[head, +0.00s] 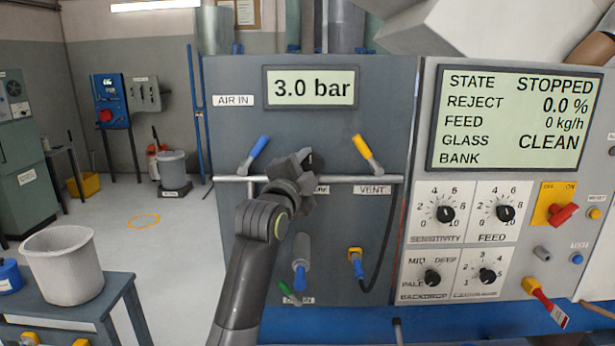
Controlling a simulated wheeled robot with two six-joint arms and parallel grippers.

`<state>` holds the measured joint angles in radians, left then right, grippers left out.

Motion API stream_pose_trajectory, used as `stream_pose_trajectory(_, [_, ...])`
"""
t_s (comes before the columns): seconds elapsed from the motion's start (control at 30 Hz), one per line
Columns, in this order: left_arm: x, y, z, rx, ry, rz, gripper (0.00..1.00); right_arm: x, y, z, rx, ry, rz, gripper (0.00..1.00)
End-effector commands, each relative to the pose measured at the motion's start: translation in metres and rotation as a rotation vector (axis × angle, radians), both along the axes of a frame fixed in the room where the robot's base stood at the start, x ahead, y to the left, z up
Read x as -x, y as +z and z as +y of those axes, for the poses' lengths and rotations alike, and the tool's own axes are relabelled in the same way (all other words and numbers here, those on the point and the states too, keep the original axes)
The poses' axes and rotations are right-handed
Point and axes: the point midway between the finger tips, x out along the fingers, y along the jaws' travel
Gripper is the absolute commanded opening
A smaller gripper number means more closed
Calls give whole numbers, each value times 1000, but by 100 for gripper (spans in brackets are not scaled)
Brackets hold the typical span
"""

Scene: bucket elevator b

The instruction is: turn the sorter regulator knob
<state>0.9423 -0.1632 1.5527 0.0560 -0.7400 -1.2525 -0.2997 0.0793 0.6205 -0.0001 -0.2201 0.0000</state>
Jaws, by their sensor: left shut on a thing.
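My left gripper (308,162) is at the middle of the grey air panel (230,120), in front of the horizontal pipe. It is shut on the regulator knob, which its wrist and jaws hide. A label just below the gripper is mostly covered. The pressure display (311,88) above reads 3.0 bar. My right gripper is not in view.
A blue-handled lever (259,147) stands left of the gripper and a yellow-handled vent lever (362,148) right of it. The control panel (420,250) with several dials is further right. A bucket (62,265) stands on a table at lower left.

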Motion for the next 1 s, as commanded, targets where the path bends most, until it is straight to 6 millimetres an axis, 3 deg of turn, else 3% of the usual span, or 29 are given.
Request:
stream_pose_trajectory(0.5, [0,3,1,-423,3,-1,20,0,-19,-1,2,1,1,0])
stream_pose_trajectory(1.0, [-1,4,1,-563,3,0,20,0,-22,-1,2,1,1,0])
